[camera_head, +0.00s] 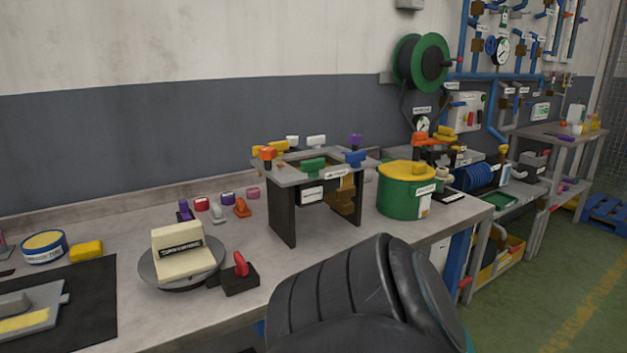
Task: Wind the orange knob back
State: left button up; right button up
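An orange knob (267,153) stands on the near left corner of a grey-topped stand (290,180) with black legs, in the middle of the workbench. A second orange piece (241,208) lies on the bench to the left of the stand. I cannot tell which one the task means. A dark, ribbed part of my own arm fills the bottom centre and hides the bench's front edge there. Neither gripper shows.
A round turntable (151,274) carries a cream block (182,251); a red lever on a black box (241,280) stands beside it. A green drum with a yellow lid (403,196) is right of the stand.

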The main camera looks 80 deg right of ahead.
aim_at(266, 154)
jog(key=z, duration=2.65)
jog(key=i+l, duration=0.1)
jog(key=l, duration=0.2)
jog(key=i+l+u, duration=0.1)
jog(key=l+u, duration=0.5)
